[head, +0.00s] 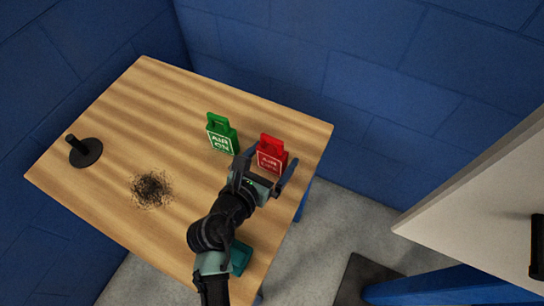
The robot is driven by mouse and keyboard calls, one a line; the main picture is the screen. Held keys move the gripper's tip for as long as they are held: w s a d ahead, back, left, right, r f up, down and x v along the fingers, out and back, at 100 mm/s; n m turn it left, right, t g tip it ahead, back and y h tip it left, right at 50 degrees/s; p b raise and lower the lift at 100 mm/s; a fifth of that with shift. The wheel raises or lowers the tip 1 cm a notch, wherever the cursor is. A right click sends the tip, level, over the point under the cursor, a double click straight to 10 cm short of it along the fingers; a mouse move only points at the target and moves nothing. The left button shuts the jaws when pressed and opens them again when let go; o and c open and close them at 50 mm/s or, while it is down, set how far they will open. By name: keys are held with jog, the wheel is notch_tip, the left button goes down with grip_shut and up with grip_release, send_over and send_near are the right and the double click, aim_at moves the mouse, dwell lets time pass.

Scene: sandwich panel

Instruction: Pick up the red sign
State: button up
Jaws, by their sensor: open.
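The red sign (271,152) stands upright near the right side of the wooden table, with pale lettering on its face and a handle-like top. My gripper (267,164) is open, its two dark fingers spread to the left and right of the red sign's lower part. The gripper body hides the sign's bottom edge. I cannot tell whether the fingers touch the sign or how deep they reach along it. A similar green sign (221,135) stands just to the left of the red one, close to the left finger.
The wooden table (150,110) has a black round stand (85,151) at its left and a dark speckled patch (151,189) near its middle. A teal object (240,257) shows partly behind my arm. Blue block walls rise behind. A white panel (490,190) is at the right.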

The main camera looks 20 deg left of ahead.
jog(key=c, duration=1.2)
